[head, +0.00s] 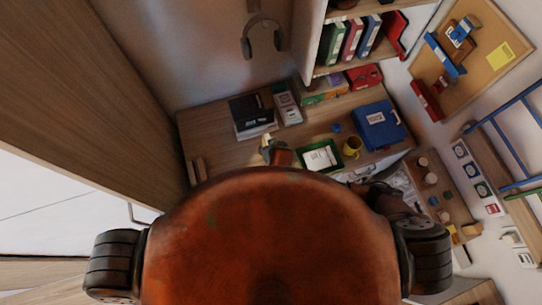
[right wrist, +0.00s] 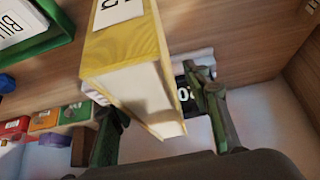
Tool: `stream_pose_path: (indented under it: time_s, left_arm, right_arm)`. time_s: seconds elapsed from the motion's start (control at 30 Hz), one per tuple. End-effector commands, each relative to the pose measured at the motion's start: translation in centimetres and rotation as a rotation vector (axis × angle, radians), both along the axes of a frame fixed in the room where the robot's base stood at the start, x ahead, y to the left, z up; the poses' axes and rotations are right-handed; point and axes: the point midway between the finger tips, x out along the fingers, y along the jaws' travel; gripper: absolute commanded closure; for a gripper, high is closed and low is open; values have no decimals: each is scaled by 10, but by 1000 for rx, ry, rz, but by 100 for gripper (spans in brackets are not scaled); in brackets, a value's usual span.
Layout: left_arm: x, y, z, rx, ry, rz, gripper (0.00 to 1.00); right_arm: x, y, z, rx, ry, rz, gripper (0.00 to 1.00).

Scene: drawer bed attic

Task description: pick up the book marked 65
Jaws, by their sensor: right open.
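In the right wrist view a yellow-edged book (right wrist: 140,75) with pale pages reaches down between the two fingers of my right gripper (right wrist: 155,115). The gripper is open, with one finger on each side of the book. I cannot tell whether either finger touches it. Its white label is cut off at the top edge, so I cannot read the full number. In the head view a small pale yellow thing (head: 267,141) on the desk is likely this book. My left gripper is not in view.
The green tray (right wrist: 45,45) also shows in the right wrist view. A wooden panel closes the left side.

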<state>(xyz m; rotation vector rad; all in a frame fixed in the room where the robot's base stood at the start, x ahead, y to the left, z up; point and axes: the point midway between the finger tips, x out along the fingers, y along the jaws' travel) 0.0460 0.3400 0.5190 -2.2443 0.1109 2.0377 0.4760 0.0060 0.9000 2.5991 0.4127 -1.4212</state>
Motion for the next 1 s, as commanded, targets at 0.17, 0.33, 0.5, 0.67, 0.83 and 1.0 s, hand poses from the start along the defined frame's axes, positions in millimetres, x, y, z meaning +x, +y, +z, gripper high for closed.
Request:
stream_pose_path:
  time_s: [0.17, 0.33, 0.5, 0.67, 0.83, 1.0]
  left_arm:
    - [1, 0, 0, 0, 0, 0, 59]
    - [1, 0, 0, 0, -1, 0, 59]
    - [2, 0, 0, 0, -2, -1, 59]
    - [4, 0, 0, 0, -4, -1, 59]
    - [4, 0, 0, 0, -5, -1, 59]
    - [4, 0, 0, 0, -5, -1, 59]
  right_arm:
    - [2, 1, -4, 1, 0, 1, 56]
    - [2, 1, -4, 1, 0, 1, 60]
    - [2, 1, -4, 0, 0, 0, 72]
    - [2, 1, -4, 0, 0, 0, 83]
    - [2, 1, -4, 0, 0, 0, 94]
    - [2, 1, -4, 0, 0, 0, 100]
